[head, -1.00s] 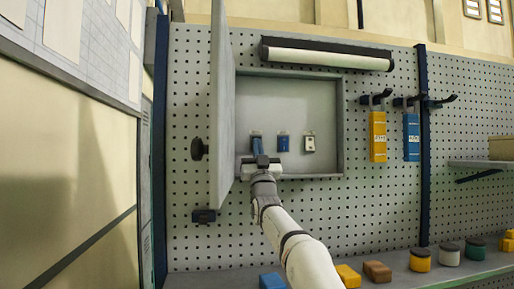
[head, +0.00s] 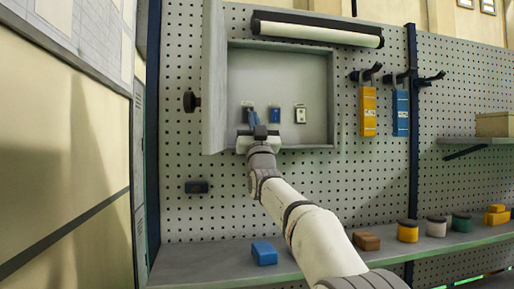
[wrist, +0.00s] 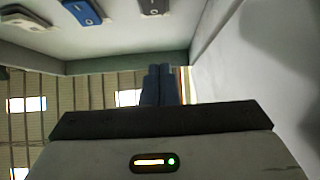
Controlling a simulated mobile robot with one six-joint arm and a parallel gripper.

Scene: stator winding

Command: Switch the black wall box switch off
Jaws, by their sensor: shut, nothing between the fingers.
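The open grey wall box (head: 331,100) holds three small switches in a row. The left switch (head: 247,104) looks dark, and my fingers cover its lower part. The middle switch (head: 275,115) is blue and the right one (head: 300,114) is white. My gripper (head: 252,118) is shut, its blue fingers just below and over the left switch; I cannot tell if they touch it. In the wrist view the shut fingers (wrist: 160,84) stand upright, with the blue switch (wrist: 83,12) and the pale switch (wrist: 25,19) at the upper left. The left switch's rocker position is hidden.
The box door (head: 213,80) stands open at the left, close to my gripper. A small dark box (head: 198,187) is on the pegboard at the lower left. A lamp (head: 316,31) hangs above. Yellow and blue hanging items (head: 369,111) are at the right. The shelf (head: 215,264) runs below.

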